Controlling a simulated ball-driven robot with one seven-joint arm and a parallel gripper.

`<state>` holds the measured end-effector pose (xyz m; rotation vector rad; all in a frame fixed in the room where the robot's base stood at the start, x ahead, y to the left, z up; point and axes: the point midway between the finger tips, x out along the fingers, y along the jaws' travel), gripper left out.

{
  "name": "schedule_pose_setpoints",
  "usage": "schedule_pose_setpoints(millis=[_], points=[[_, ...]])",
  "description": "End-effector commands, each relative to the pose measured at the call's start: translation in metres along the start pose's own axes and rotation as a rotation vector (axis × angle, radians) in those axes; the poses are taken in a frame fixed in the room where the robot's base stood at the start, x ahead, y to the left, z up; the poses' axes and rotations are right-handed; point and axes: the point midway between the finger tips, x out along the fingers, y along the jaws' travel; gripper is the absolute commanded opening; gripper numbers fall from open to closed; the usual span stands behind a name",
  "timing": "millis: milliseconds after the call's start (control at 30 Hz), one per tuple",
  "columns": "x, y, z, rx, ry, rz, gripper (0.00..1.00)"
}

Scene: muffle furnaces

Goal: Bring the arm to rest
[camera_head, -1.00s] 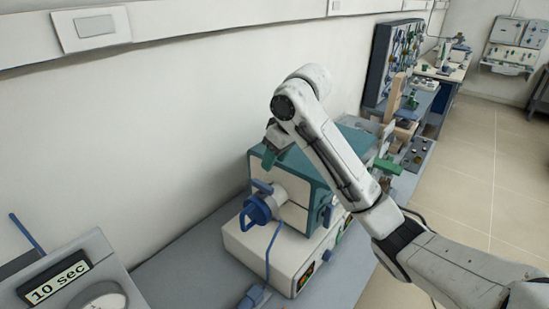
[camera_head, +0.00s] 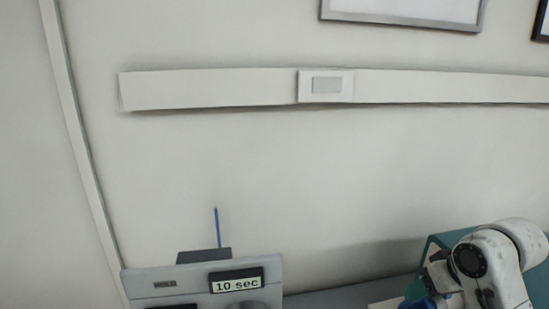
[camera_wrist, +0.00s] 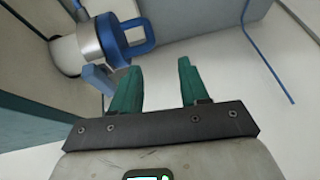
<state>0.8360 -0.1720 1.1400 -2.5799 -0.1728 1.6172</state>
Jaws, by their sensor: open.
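My gripper (camera_wrist: 160,85) shows in the wrist view with its two green fingers apart and nothing between them. I cannot tell whether finger and handle touch. In the head view my arm (camera_head: 490,262) is at the lower right corner, bent over the teal furnace top (camera_head: 440,240). The gripper's fingers are not clear there.
A grey device with a "10 sec" display (camera_head: 237,286) stands at the lower left of the head view. A blue rod (camera_head: 217,228) rises behind it. A rail (camera_head: 220,88) runs along the wall. A bare bench strip (camera_head: 345,296) lies between device and furnace.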

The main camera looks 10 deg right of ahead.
Motion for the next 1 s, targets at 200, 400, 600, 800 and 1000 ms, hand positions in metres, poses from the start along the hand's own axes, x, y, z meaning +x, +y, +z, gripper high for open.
schedule_pose_setpoints(millis=[200, 400, 600, 800, 1000], points=[[0.076, -0.065, 0.077, 0.062, -0.025, -0.087, 0.45], [0.122, -0.098, 0.172, 0.111, -0.103, -0.081, 0.45], [0.140, -0.102, 0.283, 0.121, -0.222, 0.004, 0.45], [0.131, -0.083, 0.365, 0.091, -0.319, 0.118, 0.45], [0.121, -0.070, 0.393, 0.067, -0.355, 0.175, 0.45]])
